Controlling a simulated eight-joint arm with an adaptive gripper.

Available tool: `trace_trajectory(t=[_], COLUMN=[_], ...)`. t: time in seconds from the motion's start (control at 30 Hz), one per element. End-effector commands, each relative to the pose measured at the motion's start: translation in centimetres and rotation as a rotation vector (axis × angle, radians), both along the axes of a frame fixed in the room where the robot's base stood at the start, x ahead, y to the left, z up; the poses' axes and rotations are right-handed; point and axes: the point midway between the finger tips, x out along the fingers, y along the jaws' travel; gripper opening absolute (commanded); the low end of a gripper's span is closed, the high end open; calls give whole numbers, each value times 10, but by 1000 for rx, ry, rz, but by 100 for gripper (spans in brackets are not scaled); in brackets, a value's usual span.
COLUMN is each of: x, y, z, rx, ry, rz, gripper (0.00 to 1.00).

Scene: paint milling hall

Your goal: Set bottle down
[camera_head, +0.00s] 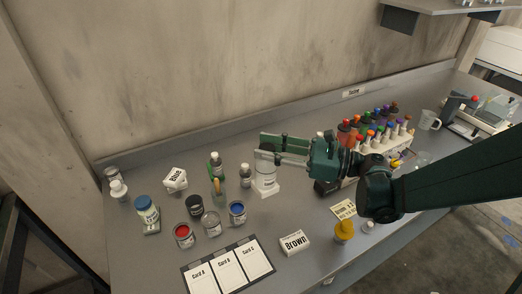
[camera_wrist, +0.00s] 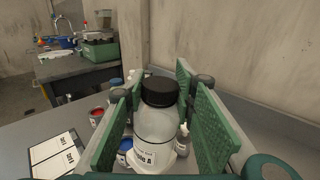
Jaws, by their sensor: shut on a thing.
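A white bottle with a black cap (camera_wrist: 160,92) and a printed label stands upright between the green pads of my gripper (camera_wrist: 158,125) in the wrist view. In the head view the white bottle (camera_head: 265,180) is at the middle of the grey bench, with its top partly hidden by my gripper (camera_head: 268,150). My gripper reaches in from the right and is shut on the bottle. The bottle's base is at or very near the bench top; I cannot tell whether it touches.
Small bottles (camera_head: 245,176) stand just left. A blue paint can (camera_head: 237,212), red paint can (camera_head: 183,235) and grey can (camera_head: 211,223) are front left. A bottle rack (camera_head: 378,149) stands right. Bench behind is clear.

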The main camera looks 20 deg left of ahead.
Motion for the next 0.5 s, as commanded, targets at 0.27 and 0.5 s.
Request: trace_trajectory(t=[0.27,0.5], x=[0,0], y=[0,0], z=[14,34], rx=[0,0], ry=[0,0], rz=[0,0], gripper=[6,6])
